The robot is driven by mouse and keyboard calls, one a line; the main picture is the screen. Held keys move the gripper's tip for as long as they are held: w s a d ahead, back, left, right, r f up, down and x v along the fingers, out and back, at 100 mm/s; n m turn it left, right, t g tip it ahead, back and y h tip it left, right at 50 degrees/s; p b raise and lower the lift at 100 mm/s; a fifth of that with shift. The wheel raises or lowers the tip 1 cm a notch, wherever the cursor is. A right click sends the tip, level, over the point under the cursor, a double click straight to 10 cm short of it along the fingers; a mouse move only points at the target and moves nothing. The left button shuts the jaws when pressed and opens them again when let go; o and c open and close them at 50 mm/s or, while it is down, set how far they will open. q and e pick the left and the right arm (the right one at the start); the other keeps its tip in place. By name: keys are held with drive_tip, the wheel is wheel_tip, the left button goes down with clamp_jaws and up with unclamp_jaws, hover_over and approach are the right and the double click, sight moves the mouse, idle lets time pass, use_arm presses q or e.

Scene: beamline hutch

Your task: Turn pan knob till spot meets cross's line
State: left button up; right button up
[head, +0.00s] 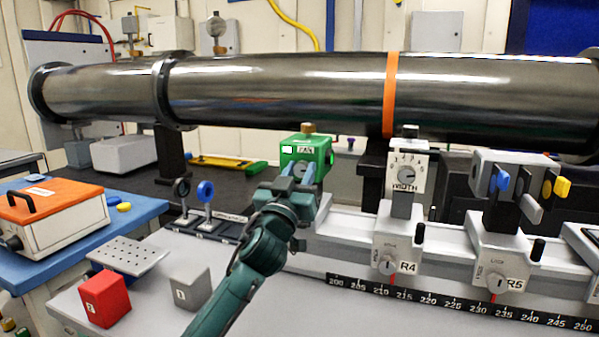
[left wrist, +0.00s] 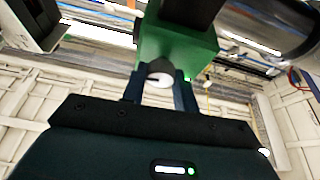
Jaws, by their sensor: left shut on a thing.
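The green box marked PAN (head: 318,149) sits on the rail, left of the WIDTH unit. I cannot make out the spot or the cross. My right gripper is not in view.
A large dark beam pipe (head: 280,92) runs behind the box. The WIDTH dial unit (head: 409,172), R4 mount (head: 398,255) and R5 mount (head: 500,262) stand to the right. A red block (head: 104,300), grey block (head: 187,289) and perforated plate (head: 128,255) lie left of my arm.

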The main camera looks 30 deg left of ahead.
use_arm(q)
drive_tip(key=o, duration=0.9)
drive_tip(key=shift+c, duration=0.2)
drive_tip(key=shift+o, duration=0.5)
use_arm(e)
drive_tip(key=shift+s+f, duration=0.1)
use_arm(q)
drive_tip(key=shift+s+d+f, duration=0.1)
drive_tip(key=shift+s+f, duration=0.15)
drive_tip(key=shift+s, duration=0.1)
drive_tip(key=b+v, duration=0.2)
drive_tip(key=v, duration=1)
drive_tip(key=shift+s, duration=0.15)
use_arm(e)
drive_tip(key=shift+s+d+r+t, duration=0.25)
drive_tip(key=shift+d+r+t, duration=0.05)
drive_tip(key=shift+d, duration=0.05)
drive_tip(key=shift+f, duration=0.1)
